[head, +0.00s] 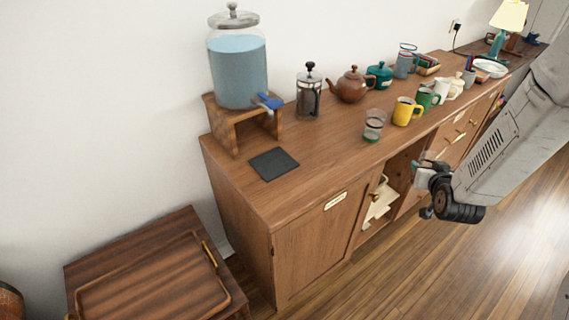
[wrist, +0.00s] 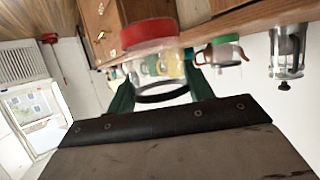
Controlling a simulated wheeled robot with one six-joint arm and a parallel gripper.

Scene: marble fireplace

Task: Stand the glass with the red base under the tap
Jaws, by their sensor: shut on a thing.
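The glass with the red base (wrist: 150,34) is between the fingers of my gripper (wrist: 160,88) in the wrist view. That view is upside down, so the red base at the top points down and the glass looks roughly upright. In the head view my gripper (head: 424,170) is in front of the sideboard, at the right and well away from the dispenser; the glass is hard to make out there. The blue tap (head: 268,101) is on the front of a glass dispenser (head: 238,72) on a wooden stand (head: 223,127). A dark square mat (head: 273,163) lies in front, below the tap.
A green-based glass (head: 374,125) stands on the sideboard (head: 300,185). A French press (head: 308,93), brown teapot (head: 350,87), yellow mug (head: 405,111) and green mug (head: 427,97) stand along it. The sideboard top right of the mat is clear. An open compartment holds papers (head: 380,201).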

